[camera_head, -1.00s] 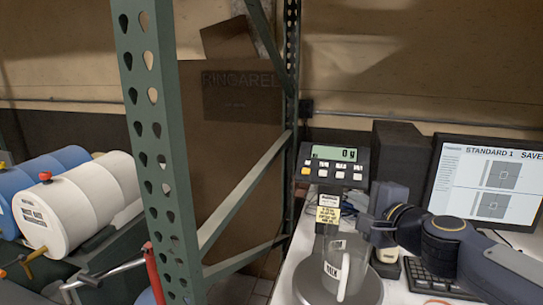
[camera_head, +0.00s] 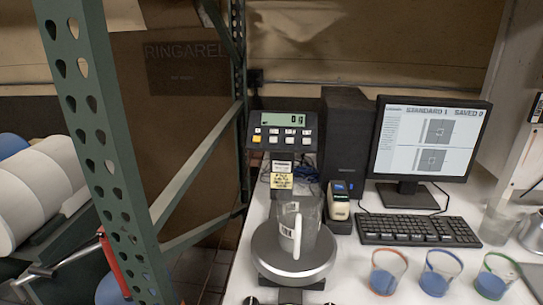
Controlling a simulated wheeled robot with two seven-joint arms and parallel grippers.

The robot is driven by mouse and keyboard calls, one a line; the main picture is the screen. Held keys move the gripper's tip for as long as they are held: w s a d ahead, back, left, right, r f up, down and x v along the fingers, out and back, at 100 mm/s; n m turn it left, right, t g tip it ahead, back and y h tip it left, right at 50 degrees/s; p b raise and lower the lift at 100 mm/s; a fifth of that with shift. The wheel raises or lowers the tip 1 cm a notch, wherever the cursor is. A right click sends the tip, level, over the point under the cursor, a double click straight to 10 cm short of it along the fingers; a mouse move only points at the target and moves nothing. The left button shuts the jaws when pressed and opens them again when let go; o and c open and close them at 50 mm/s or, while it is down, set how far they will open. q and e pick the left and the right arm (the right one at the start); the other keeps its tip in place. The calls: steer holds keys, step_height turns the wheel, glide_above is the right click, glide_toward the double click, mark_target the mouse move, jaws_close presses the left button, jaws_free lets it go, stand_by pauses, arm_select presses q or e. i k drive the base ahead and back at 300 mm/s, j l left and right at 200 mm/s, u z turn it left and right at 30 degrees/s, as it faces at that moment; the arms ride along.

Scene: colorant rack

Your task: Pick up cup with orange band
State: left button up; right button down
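Three clear cups with blue contents stand in a row on the white table at the lower right. The left cup has an orange-red band (camera_head: 387,271) around its rim. The middle cup has a blue-looking band (camera_head: 438,271), and the right cup has a green band (camera_head: 493,275). Neither of my grippers can be made out in this view.
A clear pitcher (camera_head: 308,225) stands on the round scale plate (camera_head: 272,258) left of the cups. A keyboard (camera_head: 417,230) and monitor (camera_head: 428,138) are behind them. A clear beaker (camera_head: 497,222) and a metal pot (camera_head: 533,232) are at the right. A green rack post (camera_head: 100,130) stands left.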

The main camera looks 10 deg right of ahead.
mark_target(389, 266)
steer(key=z, duration=1.35)
